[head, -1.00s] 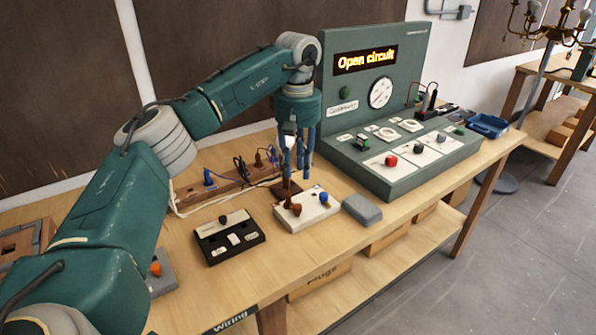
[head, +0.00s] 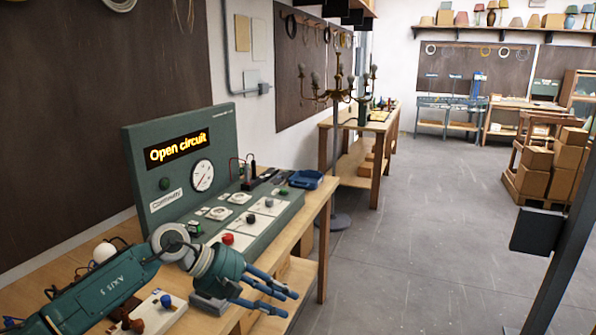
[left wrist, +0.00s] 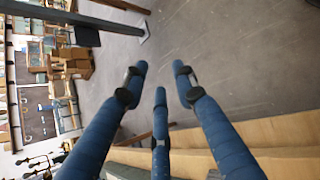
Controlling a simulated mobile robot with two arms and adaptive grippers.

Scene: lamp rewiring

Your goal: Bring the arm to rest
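My left arm comes in from the lower left of the head view. Its left gripper (head: 286,297) reaches past the bench's front edge, pointing right over the floor. In the left wrist view the three blue fingers of the left gripper (left wrist: 160,76) stand apart with nothing between them. The gripper is open and empty. My right gripper is not in view.
The green test console (head: 210,190) reads "Open circuit" on the wooden bench. A white block with a blue knob (head: 160,311) and a grey block (head: 208,302) lie near the arm. A chandelier (head: 338,95) stands behind.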

